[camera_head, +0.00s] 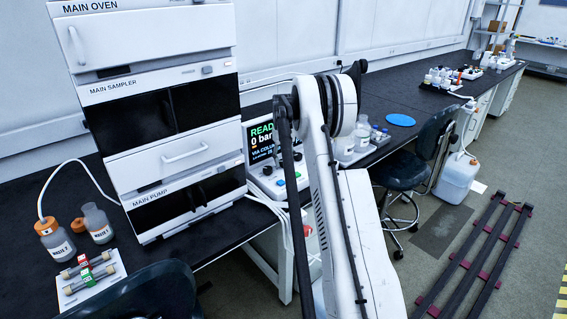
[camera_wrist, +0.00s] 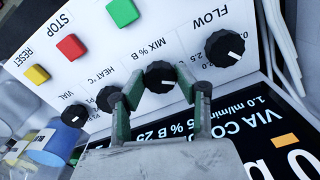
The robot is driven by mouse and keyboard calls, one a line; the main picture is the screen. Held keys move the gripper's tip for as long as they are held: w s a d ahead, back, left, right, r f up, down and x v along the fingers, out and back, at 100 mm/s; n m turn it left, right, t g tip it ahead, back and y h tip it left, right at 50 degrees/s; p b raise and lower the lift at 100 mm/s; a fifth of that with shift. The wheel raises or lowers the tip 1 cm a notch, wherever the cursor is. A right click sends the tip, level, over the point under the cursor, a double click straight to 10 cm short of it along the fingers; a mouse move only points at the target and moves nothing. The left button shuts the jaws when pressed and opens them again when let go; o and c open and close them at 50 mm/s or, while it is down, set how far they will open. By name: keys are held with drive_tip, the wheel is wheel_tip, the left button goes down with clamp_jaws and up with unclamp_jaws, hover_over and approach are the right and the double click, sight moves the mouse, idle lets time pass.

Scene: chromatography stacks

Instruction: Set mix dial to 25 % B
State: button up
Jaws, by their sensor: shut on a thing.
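The mix dial (camera_wrist: 160,76) is a black round knob under the label MIX % B on the white control panel (camera_wrist: 150,30) in the wrist view. My gripper (camera_wrist: 159,86) has one green-padded finger at each side of this knob and is shut on it. A short white mark shows on the knob, pointing toward the lower right of the picture. The display (camera_wrist: 270,130) beside the dials shows part of a line reading "% B 25".
The FLOW dial (camera_wrist: 225,47), HEAT dial (camera_wrist: 108,98) and VIAL dial (camera_wrist: 74,114) sit close by. Green (camera_wrist: 122,12), red (camera_wrist: 71,46) and yellow (camera_wrist: 37,74) buttons are on the same panel. The main stack (camera_head: 150,90) stands left of the controller.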

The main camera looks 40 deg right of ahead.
sight(284, 161)
drive_tip(key=shift+m+b, duration=0.4)
drive_tip(key=shift+m, duration=1.1)
drive_tip(key=o, duration=1.1)
drive_tip(key=shift+o, duration=0.2)
wheel_tip(284, 161, up, 12)
